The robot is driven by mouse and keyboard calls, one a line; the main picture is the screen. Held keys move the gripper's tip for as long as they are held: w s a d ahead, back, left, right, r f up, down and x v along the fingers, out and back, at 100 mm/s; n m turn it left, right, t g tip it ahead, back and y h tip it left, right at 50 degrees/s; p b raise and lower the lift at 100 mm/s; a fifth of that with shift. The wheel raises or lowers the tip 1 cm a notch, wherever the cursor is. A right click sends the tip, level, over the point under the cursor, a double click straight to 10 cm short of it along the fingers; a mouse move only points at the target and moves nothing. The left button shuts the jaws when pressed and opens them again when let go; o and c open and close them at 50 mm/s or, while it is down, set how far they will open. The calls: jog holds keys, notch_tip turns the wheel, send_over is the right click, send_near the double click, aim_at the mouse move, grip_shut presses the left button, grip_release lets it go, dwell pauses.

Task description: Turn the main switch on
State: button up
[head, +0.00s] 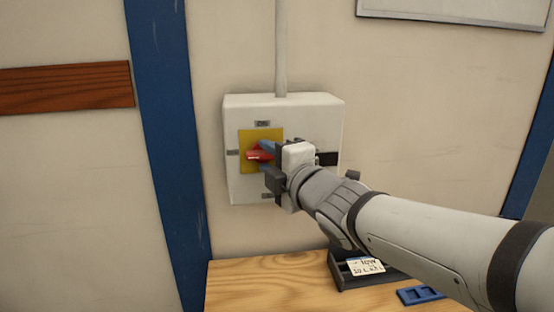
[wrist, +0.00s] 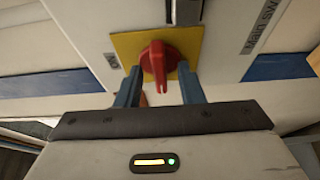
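The main switch is a white wall box (head: 310,112) with a yellow plate (head: 247,139) and a red rotary handle (head: 258,155). The handle also shows in the wrist view (wrist: 157,62), in front of the yellow plate (wrist: 126,43). A label reading "Main SW" (wrist: 259,27) is on the box. My gripper (head: 266,157) is at the handle. In the wrist view its two blue fingers (wrist: 160,90) stand apart, one on each side of the red handle, with small gaps visible. Part of the handle is hidden by the gripper in the head view.
A conduit (head: 281,50) runs up from the box. A wooden bench (head: 260,285) stands below, with a dark tray holding a handwritten card (head: 367,267) and a blue part (head: 420,295). A blue post (head: 165,130) is at the left.

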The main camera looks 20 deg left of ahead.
jog(key=shift+c, duration=0.5)
grip_shut()
